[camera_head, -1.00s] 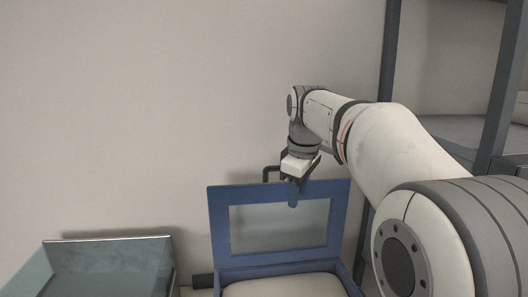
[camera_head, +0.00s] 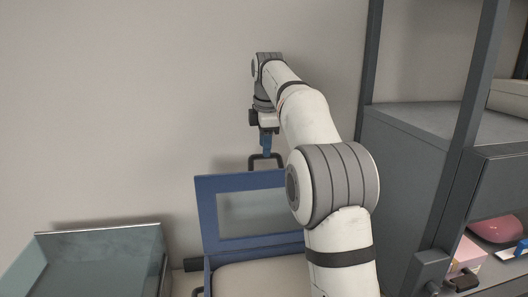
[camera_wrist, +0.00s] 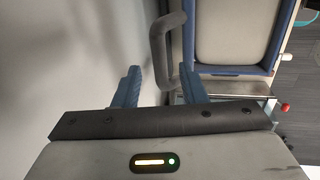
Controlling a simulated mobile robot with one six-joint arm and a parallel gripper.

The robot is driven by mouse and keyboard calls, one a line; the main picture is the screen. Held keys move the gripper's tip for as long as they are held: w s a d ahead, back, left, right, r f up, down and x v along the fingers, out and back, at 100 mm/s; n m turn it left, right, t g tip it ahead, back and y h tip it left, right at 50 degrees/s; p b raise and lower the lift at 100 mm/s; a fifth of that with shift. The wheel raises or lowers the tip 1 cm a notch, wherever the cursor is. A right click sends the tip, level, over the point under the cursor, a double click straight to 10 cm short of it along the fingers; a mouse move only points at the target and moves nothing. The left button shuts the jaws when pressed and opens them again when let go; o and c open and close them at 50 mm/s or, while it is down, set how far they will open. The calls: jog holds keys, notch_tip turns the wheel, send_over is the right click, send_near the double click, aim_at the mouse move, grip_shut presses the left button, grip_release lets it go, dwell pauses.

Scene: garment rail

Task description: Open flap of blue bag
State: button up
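The blue bag (camera_head: 207,222) is at the bottom middle of the head view, with a pale beige inside (camera_head: 262,278). Its blue-framed flap with a see-through window (camera_head: 248,217) stands raised against the wall side. A dark handle (camera_head: 252,162) sticks up from the flap's top edge. My gripper (camera_head: 266,150) is just above the flap, with its blue fingers pointing down at the handle. In the wrist view the fingers are spread apart, and the handle (camera_wrist: 158,50) shows between and ahead of them. Nothing is seen held; contact with the handle cannot be told.
A glassy open tray (camera_head: 100,262) stands at the lower left. A grey shelf rack (camera_head: 400,170) with dark posts stands at the right, holding a pink item (camera_head: 497,229) low down. The wall behind is bare, and the space left of my arm is free.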

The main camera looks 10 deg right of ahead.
jog(key=shift+x, duration=1.25)
grip_shut()
